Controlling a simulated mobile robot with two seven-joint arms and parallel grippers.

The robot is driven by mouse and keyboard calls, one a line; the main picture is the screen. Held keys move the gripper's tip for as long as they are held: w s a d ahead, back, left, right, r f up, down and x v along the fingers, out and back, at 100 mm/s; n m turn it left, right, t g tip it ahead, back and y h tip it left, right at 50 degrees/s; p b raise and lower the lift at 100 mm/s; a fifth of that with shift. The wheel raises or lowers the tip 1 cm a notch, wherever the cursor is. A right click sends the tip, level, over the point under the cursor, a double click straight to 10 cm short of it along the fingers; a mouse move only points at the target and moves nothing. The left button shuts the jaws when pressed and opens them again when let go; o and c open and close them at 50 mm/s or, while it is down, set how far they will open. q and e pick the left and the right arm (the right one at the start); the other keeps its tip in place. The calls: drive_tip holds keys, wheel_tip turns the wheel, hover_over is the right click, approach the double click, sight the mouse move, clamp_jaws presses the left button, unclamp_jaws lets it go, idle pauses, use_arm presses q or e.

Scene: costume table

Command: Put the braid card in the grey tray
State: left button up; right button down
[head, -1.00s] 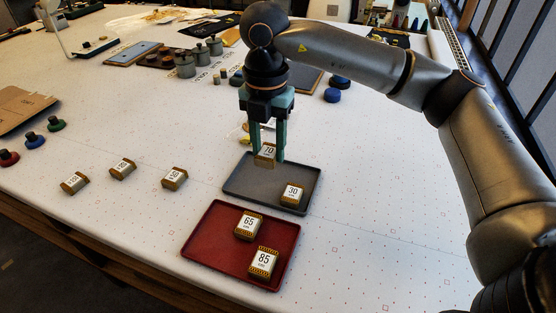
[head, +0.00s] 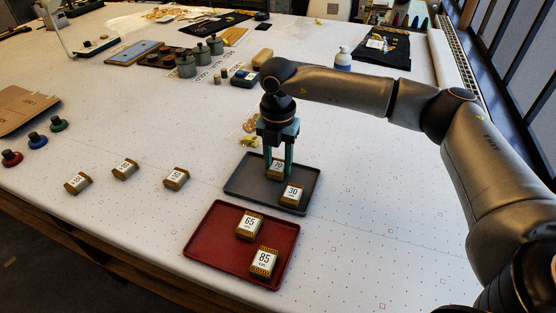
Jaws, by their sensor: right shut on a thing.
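The grey tray (head: 241,185) lies in the middle of the table. My right gripper (head: 277,173) is over its back part, pointing down, shut on a braid card labelled 70 (head: 277,167). That card is at or just above the tray floor; I cannot tell if it touches. Another card labelled 30 (head: 292,194) lies in the tray's front right part. My left gripper is not in view.
A red tray (head: 212,262) in front holds cards labelled 65 (head: 249,226) and 85 (head: 264,262). Three more cards, one of them here (head: 176,179), lie to the left. Grey weights (head: 186,67) stand at the back. The table right of the trays is clear.

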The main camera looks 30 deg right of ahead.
sight(278, 166)
drive_tip(key=shift+f, duration=0.2)
drive_tip(key=shift+c, duration=2.1)
unclamp_jaws()
drive_tip(key=shift+r, duration=0.1)
wheel_tip(278, 166, up, 12)
drive_tip(key=shift+r+b, duration=0.15)
drive_tip(key=shift+b, duration=0.25)
